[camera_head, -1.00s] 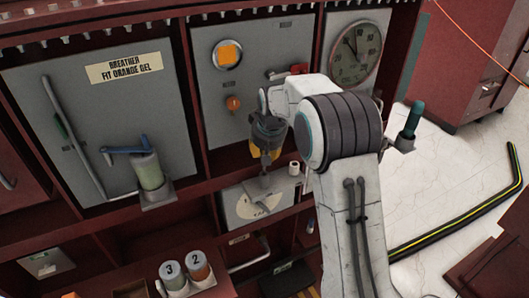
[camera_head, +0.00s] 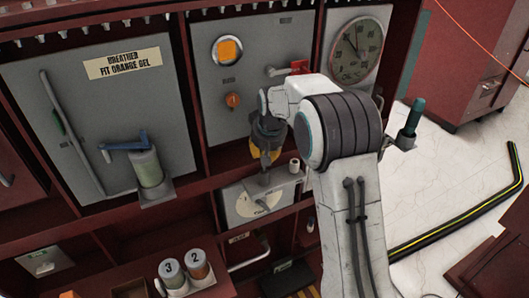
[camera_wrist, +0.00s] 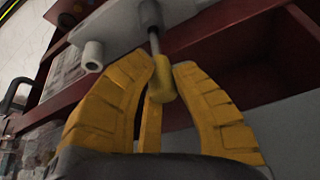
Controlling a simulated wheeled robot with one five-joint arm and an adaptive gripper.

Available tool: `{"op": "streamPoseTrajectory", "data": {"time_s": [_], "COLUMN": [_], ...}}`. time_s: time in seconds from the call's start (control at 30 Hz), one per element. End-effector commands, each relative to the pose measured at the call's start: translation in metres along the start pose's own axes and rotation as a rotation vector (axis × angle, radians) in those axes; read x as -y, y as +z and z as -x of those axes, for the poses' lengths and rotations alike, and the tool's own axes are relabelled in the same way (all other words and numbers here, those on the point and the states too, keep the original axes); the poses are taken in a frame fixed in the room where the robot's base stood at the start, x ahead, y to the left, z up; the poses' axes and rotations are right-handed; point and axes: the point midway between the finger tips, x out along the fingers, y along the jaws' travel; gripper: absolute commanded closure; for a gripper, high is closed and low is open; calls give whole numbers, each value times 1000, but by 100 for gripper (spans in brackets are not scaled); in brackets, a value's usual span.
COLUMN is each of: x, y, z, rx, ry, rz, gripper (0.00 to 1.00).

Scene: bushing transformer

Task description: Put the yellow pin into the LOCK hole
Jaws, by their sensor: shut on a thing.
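The yellow pin (camera_wrist: 162,82) has a yellow grip and a thin grey shaft. In the wrist view its grip sits between the yellow fingertips of my gripper (camera_wrist: 163,76), which is shut on it. The shaft runs up the picture to a grey cylindrical piece (camera_wrist: 149,14); I cannot tell whether it enters a hole. In the head view my gripper (camera_head: 266,158) points down just above a small grey bracket (camera_head: 268,180) on top of a dial box (camera_head: 256,202). No LOCK label is readable, and the hole is not clearly visible.
A short white tube (camera_head: 294,166) stands on the bracket beside my gripper; it also shows in the wrist view (camera_wrist: 92,56). Red cabinet edges surround the bracket. Numbered canisters (camera_head: 185,268) stand lower left.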

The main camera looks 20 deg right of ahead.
Motion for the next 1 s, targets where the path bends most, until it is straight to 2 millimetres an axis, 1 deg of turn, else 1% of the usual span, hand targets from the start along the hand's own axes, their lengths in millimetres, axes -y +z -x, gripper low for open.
{"op": "streamPoseTrajectory", "data": {"time_s": [1.0], "x": [-1], "y": [9], "z": [-22], "rx": [0], "ry": [0], "rz": [0], "gripper": [100]}}
